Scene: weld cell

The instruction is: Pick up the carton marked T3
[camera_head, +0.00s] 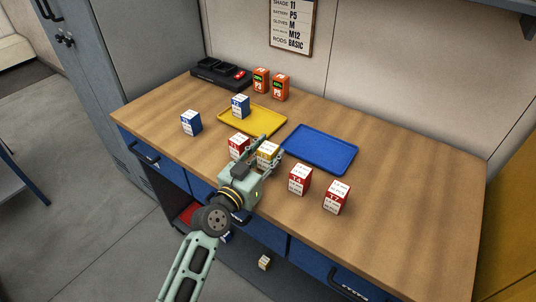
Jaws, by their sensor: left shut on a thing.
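My left gripper (267,148) is at the front of the workbench, its fingers shut around a yellow-and-white carton (268,155). The mark on this carton is too small to read surely. A red-and-white carton (237,144) stands just left of the gripper, partly hidden by it. Two more red-and-white cartons, one in front of the blue tray (300,179) and one further right (336,197), stand on the bench. A blue-and-white carton (191,122) stands at the left, and another (240,106) on the yellow tray. I cannot tell which carton is marked T3. My right gripper is out of view.
The yellow tray (265,122) and an empty blue tray (320,148) lie on the wooden bench (420,200). Orange packs (261,80) and a black charger (217,73) stand at the back. The bench's right side is clear. A small carton (264,262) is below the bench.

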